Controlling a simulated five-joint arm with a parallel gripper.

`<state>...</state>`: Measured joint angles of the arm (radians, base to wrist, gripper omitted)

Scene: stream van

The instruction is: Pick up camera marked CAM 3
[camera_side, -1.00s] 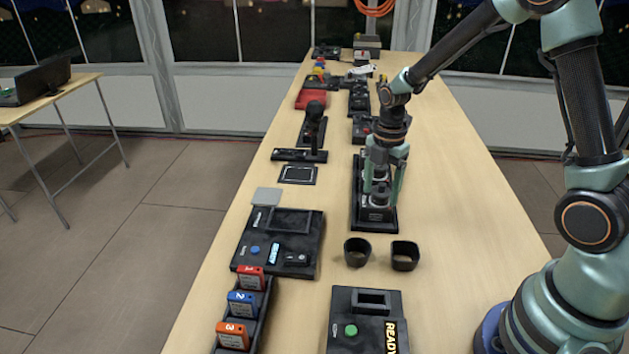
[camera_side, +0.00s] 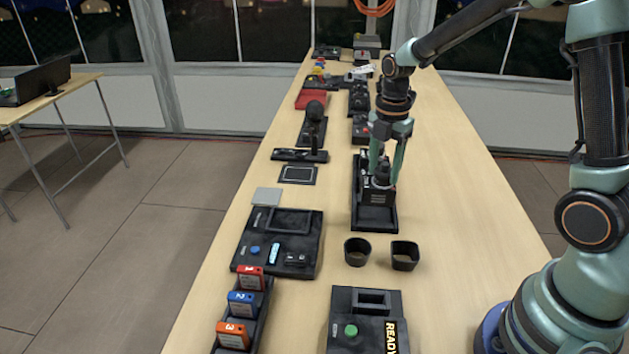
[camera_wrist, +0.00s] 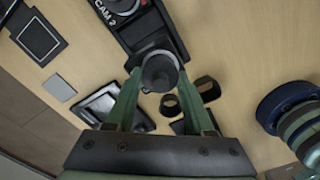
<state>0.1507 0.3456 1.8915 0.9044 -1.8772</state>
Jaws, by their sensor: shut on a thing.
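My gripper (camera_side: 384,178) is shut on a dark camera (camera_side: 377,192), held by its upper part over the near part of a long black tray (camera_side: 374,224). In the wrist view, my gripper (camera_wrist: 160,80) has its two green fingers on either side of this camera's round dark top (camera_wrist: 160,68). No mark on the held camera is readable, so I cannot tell its number. A camera marked CAM 2 (camera_wrist: 122,6) sits farther along the tray (camera_wrist: 178,38). I cannot tell how far the held camera is clear of the tray.
Two dark cups (camera_side: 357,252) (camera_side: 405,256) stand in front of the tray. A black box marked READY (camera_side: 345,345) is nearer, and a black dock (camera_side: 252,260) with numbered cartridges (camera_side: 241,304) below it lies left. The table's right side is clear.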

